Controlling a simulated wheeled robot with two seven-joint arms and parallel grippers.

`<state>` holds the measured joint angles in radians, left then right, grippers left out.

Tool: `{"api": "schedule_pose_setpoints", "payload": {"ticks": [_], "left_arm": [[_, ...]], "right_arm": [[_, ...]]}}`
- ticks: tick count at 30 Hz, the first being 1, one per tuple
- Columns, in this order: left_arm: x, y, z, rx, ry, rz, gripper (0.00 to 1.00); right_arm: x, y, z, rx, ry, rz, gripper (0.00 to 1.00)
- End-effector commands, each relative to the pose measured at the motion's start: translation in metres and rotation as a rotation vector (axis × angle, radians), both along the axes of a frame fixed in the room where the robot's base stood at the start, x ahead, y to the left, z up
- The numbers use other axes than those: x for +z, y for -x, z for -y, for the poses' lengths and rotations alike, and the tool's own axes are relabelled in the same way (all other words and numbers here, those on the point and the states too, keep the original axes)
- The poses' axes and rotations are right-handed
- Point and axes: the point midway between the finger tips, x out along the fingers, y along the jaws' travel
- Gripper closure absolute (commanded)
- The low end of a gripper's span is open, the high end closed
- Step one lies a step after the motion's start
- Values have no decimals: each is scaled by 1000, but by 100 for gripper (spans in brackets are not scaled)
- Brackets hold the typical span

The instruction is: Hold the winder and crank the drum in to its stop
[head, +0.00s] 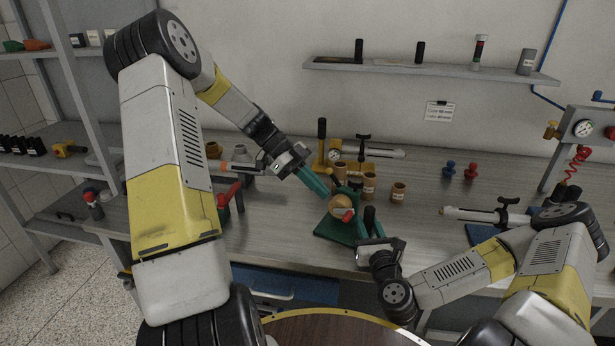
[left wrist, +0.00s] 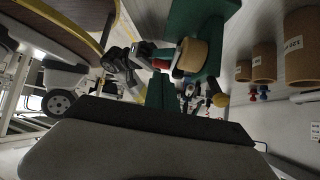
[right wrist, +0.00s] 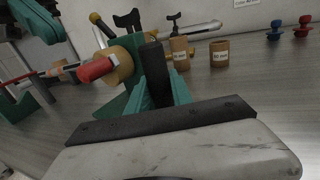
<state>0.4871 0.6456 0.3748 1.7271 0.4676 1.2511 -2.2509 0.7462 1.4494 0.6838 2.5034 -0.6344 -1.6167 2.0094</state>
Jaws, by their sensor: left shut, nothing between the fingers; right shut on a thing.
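The winder has a green base (head: 333,230), a tan drum (head: 341,206) and a red crank knob (head: 347,215); it stands on the bench. The drum also shows in the left wrist view (left wrist: 192,55), and the red knob in the right wrist view (right wrist: 97,69). My right gripper (head: 369,226) is shut on the winder's black upright grip (right wrist: 154,68), beside the drum. My left gripper (head: 324,194) is shut and empty, its green fingers pointing down toward the drum from the upper left. Whether its tips touch the winder I cannot tell.
Several tan cups (head: 398,192) stand behind and right of the winder. Yellow-black tools (head: 322,145) stand further back. Blue (head: 449,169) and red (head: 471,170) knobbed pieces are at the back right. A red-handled green device (head: 228,202) is at left. Bench between cups and right-hand cylinder is clear.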

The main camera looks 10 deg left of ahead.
Motion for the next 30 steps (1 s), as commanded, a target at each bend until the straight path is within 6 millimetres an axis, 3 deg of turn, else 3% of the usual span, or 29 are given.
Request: {"api": "schedule_pose_setpoints", "payload": {"ticks": [3, 10, 30], "left_arm": [[-15, 7, 19, -3, 0, -3, 100], [-34, 14, 42, 0, 0, -1, 100], [-38, 16, 49, -1, -22, 5, 100]], "right_arm": [[0, 0, 0, 0, 0, -1, 100], [0, 0, 0, 0, 0, -1, 100], [-1, 0, 0, 1, 1, -2, 100]]}}
